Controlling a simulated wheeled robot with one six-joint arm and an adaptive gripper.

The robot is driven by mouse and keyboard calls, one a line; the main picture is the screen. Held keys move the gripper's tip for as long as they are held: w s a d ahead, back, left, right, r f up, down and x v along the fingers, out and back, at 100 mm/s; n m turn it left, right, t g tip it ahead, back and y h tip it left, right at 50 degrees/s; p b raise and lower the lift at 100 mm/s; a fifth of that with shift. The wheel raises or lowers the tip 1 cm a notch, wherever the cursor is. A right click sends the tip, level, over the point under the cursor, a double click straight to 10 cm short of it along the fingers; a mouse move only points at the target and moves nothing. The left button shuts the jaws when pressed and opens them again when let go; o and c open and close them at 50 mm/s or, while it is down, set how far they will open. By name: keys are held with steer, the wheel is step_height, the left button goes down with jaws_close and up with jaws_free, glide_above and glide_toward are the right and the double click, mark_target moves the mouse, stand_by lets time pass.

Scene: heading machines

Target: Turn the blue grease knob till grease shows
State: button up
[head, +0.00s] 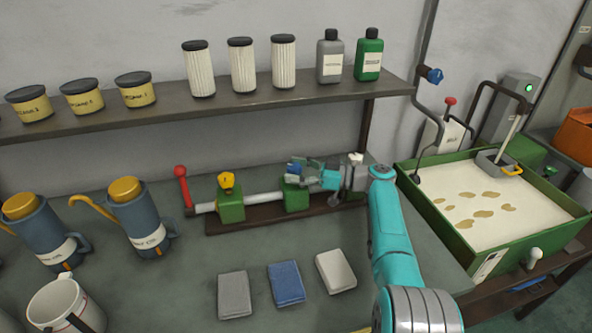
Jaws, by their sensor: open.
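The blue grease knob (293,168) sits on top of the middle green block (295,197) on a metal shaft. My gripper (301,172) comes in from the right with its fingers open at the knob. The fingers partly hide the knob, and I cannot tell whether they touch it. I cannot make out any grease at the block. A yellow knob (227,182) tops the left green block (231,207). A white knob (355,158) shows behind my gripper at the right end of the shaft.
A red-knobbed lever (182,185) stands at the shaft's left end. Grey, blue and white folded cloths (286,284) lie in front. Oil cans (138,222) stand left. A shelf (130,127) with tubs, filters and bottles runs behind. A green tray (450,235) with stained pale contents is right.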

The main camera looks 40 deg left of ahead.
steer(key=shift+w+d, duration=0.1)
steer(key=v, duration=1.1)
steer(key=shift+d, duration=0.4)
